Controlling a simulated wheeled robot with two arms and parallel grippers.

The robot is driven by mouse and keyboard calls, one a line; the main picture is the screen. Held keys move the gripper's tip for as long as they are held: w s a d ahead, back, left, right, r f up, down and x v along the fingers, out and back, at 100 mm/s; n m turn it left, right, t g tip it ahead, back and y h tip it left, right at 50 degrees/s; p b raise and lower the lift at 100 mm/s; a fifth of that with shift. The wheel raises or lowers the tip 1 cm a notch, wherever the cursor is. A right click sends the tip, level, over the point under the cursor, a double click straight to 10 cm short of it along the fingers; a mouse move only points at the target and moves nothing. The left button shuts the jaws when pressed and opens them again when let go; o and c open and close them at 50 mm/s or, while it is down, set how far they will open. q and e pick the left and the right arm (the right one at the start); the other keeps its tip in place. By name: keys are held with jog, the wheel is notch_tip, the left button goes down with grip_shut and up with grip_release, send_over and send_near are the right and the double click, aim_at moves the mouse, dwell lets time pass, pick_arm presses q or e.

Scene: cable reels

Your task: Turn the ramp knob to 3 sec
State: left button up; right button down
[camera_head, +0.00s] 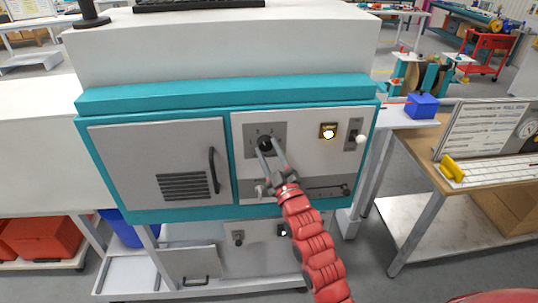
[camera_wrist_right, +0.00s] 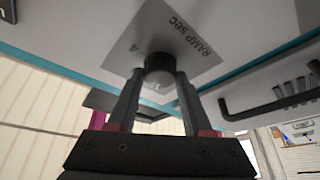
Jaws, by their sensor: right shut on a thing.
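The ramp knob (camera_head: 265,143) is a round black knob on a grey plate (camera_head: 278,130) on the white front panel of the teal and white machine. My right gripper (camera_head: 268,148) reaches it from below, with its fingers on either side of the knob. In the right wrist view the gripper (camera_wrist_right: 158,85) is shut on the knob (camera_wrist_right: 159,66). The plate (camera_wrist_right: 180,35) there reads "RAMP SEC" with a "4" beside the knob. The knob's pointer mark is not clear, so I cannot tell its setting. My left gripper is not in view.
To the right of the knob are a lit yellow button (camera_head: 328,131) and a lever with a white ball (camera_head: 361,139). A vented door (camera_head: 150,160) with a black handle (camera_head: 213,170) is on the left. A wooden table (camera_head: 425,150) stands at the right.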

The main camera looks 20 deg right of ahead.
jog(key=m+h+b, duration=0.1)
jog(key=m+t+b, duration=0.1)
jog(key=m, duration=0.1)
jog(key=shift+a+f+m+h, duration=0.1)
jog(key=shift+f+m+h, duration=0.2)
jog(key=shift+f+h, duration=0.1)
jog(key=shift+m+h+b, duration=0.6)
jog(key=shift+m+b, duration=0.1)
jog(key=shift+m, duration=0.5)
jog(key=m+h, duration=0.1)
jog(key=m, duration=0.1)
jog(key=m+h, duration=0.1)
jog(key=m, duration=0.1)
jog(key=shift+a+r+b, duration=0.15)
jog(key=shift+b, duration=0.2)
jog(key=shift+a+r+m+h, duration=0.15)
jog(key=shift+m+h, duration=1.45)
jog(key=shift+m, duration=1.3)
jog(key=shift+c, duration=1.6)
grip_release()
